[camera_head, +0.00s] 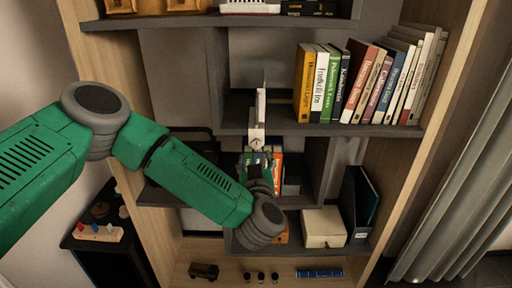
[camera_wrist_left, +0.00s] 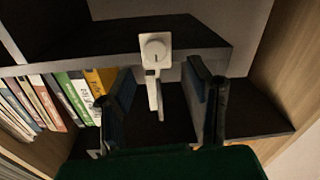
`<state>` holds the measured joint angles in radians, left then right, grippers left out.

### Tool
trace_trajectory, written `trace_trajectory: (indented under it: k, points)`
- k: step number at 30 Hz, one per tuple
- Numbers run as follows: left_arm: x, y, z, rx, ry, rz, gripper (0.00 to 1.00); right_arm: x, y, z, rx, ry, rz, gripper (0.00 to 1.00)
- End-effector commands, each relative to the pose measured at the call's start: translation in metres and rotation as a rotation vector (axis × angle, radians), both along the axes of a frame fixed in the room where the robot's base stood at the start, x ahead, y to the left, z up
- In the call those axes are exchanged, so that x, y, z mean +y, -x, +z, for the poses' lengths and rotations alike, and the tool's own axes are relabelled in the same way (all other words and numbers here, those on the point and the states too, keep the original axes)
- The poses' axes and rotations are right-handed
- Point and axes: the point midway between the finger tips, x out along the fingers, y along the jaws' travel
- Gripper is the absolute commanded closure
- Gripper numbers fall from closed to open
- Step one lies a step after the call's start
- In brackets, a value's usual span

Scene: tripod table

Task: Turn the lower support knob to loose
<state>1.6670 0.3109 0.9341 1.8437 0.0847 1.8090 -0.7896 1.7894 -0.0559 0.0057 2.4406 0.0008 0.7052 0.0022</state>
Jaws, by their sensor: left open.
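A white fixture with a round knob (camera_wrist_left: 154,48) on a square plate shows in the left wrist view, with a narrow white arm (camera_wrist_left: 154,92) extending down from it. In the head view a white upright piece (camera_head: 258,121) of it stands at the shelf's front edge, left of the books; its knob cannot be made out there. My left gripper (camera_wrist_left: 160,80) is open, its two dark fingers on either side of the white arm, with gaps on both sides. In the head view the left gripper (camera_head: 260,160) is just below the white piece, partly hidden by its wrist. My right gripper is not in view.
A row of books (camera_head: 365,83) stands right of the fixture. The dark shelf board (camera_head: 340,129) runs under them. Below are a cream box (camera_head: 323,228) and a dark file holder (camera_head: 357,205). A grey curtain (camera_head: 455,165) hangs at right.

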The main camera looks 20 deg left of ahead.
Motion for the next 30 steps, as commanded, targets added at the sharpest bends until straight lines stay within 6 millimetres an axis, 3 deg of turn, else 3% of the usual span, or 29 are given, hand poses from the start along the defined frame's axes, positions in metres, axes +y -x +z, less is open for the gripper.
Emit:
trace_trajectory:
  k: [3,9,22,23,24,27,30]
  points:
    - [0.008,-0.024,0.0,-0.002,0.0,0.002,0.54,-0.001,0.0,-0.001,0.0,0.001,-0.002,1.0]
    - [0.021,-0.051,-0.001,-0.002,0.005,0.0,0.54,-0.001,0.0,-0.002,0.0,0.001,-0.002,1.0]
    - [0.023,-0.061,-0.001,0.0,0.002,-0.003,0.54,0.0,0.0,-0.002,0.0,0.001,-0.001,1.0]
    - [0.022,-0.061,-0.001,0.0,0.001,-0.003,0.57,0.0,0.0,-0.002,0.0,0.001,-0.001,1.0]
    - [0.021,-0.061,0.0,0.0,0.001,-0.003,0.72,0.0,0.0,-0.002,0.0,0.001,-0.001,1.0]
    - [0.02,-0.061,0.0,0.0,0.0,-0.003,1.0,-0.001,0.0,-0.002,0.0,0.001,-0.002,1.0]
    - [0.021,-0.061,-0.001,0.0,0.002,-0.005,1.0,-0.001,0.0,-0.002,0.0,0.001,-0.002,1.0]
